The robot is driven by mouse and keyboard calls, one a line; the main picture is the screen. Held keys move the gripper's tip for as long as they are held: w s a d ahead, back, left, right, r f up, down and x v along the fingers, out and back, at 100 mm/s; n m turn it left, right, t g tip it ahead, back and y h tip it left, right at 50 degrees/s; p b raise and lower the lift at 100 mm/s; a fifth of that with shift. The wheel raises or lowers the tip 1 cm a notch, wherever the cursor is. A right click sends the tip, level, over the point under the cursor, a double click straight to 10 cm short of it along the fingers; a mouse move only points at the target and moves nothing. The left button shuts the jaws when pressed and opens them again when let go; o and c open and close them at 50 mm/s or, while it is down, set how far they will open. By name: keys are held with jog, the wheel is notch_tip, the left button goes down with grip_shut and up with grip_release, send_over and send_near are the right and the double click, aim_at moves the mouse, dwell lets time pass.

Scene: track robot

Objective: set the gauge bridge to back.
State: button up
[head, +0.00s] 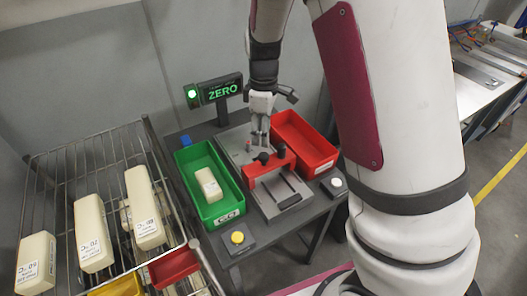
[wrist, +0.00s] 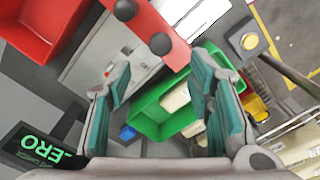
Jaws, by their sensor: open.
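The gauge bridge (head: 270,168) is a red crosspiece with dark knobs on top, standing across a grey plate (head: 287,197) on the table. In the wrist view, the red bridge (wrist: 163,38) shows at the top with two dark knobs. My gripper (head: 260,138) hangs pointing down just behind the bridge, over the rear part of the plate. In the wrist view, my gripper (wrist: 160,88) has its teal-padded fingers spread, with nothing between them. The bridge lies beyond the fingers; I cannot tell whether they touch it in the head view.
A green GO bin (head: 228,207) holding a cream block (head: 208,185) is left of the gauge. A red bin (head: 302,140) is right. A lit ZERO display (head: 220,90) stands behind. A wire rack (head: 110,150) holds several blocks.

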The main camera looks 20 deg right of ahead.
aim_at(264, 155)
notch_tip(264, 155, down, 9)
jog(key=shift+f+p, duration=0.15)
jog(key=shift+p, duration=0.3)
grip_shut()
